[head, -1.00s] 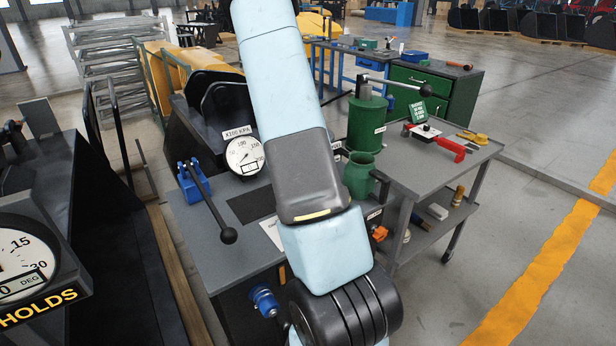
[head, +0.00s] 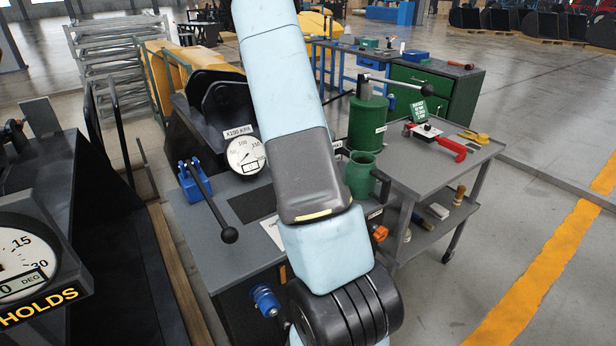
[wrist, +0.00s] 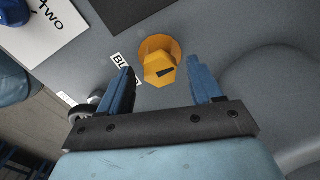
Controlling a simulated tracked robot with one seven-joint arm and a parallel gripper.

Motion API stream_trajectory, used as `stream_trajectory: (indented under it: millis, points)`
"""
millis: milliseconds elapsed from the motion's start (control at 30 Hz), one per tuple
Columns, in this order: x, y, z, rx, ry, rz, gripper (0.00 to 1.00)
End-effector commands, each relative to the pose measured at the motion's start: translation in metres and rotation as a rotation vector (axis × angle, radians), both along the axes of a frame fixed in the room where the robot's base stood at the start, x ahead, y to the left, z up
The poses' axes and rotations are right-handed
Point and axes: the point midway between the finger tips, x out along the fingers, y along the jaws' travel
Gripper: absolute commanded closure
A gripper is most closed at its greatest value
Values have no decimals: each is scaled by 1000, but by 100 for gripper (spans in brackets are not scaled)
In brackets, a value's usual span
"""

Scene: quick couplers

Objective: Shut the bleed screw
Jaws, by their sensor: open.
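In the wrist view the bleed screw (wrist: 159,68) is an orange-yellow hex head with a dark mark on its face, standing on a round orange base on the grey surface. A white label (wrist: 124,66) reading "BL…" lies beside it, partly hidden by a finger. My gripper (wrist: 160,84) is open, with its two blue fingers apart on either side of the screw. I cannot tell whether a finger touches it. In the head view my arm covers the middle, and neither the screw nor the gripper's fingers can be made out.
A pressure gauge (head: 245,155) and a blue block with a black-knobbed lever (head: 207,202) stand on the grey bench. A green pump (head: 368,122) and green jug (head: 360,174) are to the right. A blue coupler (head: 265,300) juts from the bench front.

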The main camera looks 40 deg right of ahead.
Motion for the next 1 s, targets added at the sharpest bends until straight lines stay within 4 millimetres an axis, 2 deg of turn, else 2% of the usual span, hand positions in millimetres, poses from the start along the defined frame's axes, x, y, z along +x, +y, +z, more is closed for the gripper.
stream_trajectory:
  millis: [600, 800, 1000]
  points:
    - [0, 0, 108, -1, -2, 1, 35]
    - [0, 0, 127, -1, -1, 0, 35]
    - [0, 0, 132, -1, 0, -1, 35]
